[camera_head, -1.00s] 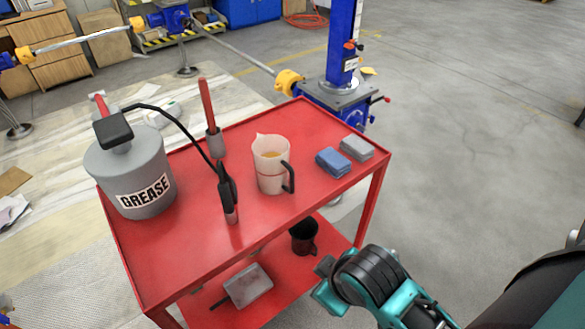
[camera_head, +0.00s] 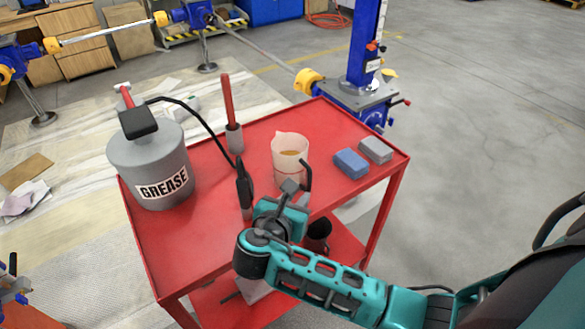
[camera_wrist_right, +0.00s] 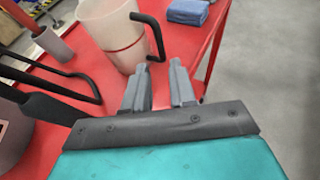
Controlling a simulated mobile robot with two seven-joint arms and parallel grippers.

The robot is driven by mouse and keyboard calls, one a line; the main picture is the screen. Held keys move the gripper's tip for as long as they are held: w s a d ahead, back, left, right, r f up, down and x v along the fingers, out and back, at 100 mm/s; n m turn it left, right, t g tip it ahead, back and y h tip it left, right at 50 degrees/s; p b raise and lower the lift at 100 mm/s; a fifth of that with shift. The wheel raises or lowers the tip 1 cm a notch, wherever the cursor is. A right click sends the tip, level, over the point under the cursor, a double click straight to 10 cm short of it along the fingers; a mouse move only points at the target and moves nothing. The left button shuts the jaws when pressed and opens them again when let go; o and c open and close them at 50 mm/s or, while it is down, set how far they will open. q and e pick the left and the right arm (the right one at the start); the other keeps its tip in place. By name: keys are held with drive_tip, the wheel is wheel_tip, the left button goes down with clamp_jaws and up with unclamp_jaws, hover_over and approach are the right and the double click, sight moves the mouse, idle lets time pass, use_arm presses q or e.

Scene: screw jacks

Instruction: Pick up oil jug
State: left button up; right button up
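The oil jug (camera_head: 289,153) is a translucent white pitcher with amber liquid inside and a black handle on its right side. It stands upright on the red cart's top (camera_head: 205,250). In the right wrist view the jug (camera_wrist_right: 112,30) is just beyond the fingers, with its black handle towards the right. My right gripper (camera_head: 292,188) is in front of the jug near the handle. In the right wrist view its two fingers (camera_wrist_right: 160,85) are apart with nothing between them, and the handle's lower end lies just past the tips. My left gripper is not in view.
A grey grease can (camera_head: 152,160) with a hose and black nozzle (camera_head: 243,190) stands left of the jug. A red-handled tool (camera_head: 229,110) stands behind. Blue (camera_head: 351,163) and grey (camera_head: 376,150) blocks lie to the right. A lower shelf holds a dark mug (camera_head: 318,232).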

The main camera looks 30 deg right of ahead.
sight(308, 183)
drive_tip(key=x, duration=0.9)
drive_tip(key=shift+w+d, duration=0.1)
drive_tip(key=shift+c, duration=0.2)
drive_tip(key=shift+f, duration=0.1)
clamp_jaws()
